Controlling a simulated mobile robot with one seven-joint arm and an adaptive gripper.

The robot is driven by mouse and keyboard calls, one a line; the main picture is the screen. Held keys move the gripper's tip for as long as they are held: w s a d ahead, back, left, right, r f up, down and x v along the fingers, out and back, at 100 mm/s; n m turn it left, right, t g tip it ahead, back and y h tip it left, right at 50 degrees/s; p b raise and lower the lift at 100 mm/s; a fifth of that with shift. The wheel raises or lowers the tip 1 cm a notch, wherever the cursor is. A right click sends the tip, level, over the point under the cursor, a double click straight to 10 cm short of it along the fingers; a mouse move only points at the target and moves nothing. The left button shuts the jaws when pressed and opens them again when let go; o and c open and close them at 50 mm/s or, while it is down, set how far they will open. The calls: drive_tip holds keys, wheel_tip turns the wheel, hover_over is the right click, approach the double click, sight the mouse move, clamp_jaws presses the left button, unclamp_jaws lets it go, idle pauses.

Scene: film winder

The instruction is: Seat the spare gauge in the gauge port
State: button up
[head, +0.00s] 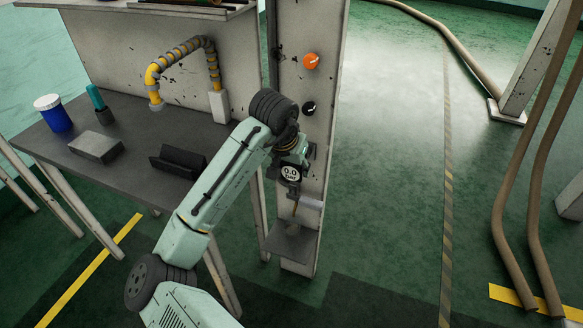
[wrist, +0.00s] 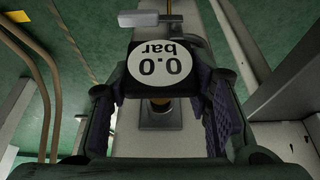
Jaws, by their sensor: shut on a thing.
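The gauge (head: 291,174) has a dark body and a round white face reading 0.0 bar. My gripper (head: 292,165) is shut on it, in front of the pale upright post. In the wrist view the gauge (wrist: 163,66) sits between both fingers, its face upside down in the picture. A grey square block (wrist: 160,116) with a brass piece shows on the post beyond the gauge in that view. A white lever (head: 312,202) and a thin brass pipe (head: 295,208) are below the gauge on the post. I cannot tell where the port opening is or whether the gauge touches it.
The post carries an orange knob (head: 311,61) and a black knob (head: 309,108) above, and a small grey shelf (head: 290,245) low down. The bench (head: 140,185) at left holds a blue jar (head: 54,117), a grey block (head: 96,148) and a dark holder (head: 178,160).

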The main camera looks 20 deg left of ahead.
drive_tip(key=shift+w, duration=0.45)
drive_tip(key=shift+w+p, duration=0.25)
drive_tip(key=shift+p, duration=0.1)
idle(0.7)
drive_tip(key=o, duration=1.3)
drive_tip(key=v, duration=1.2)
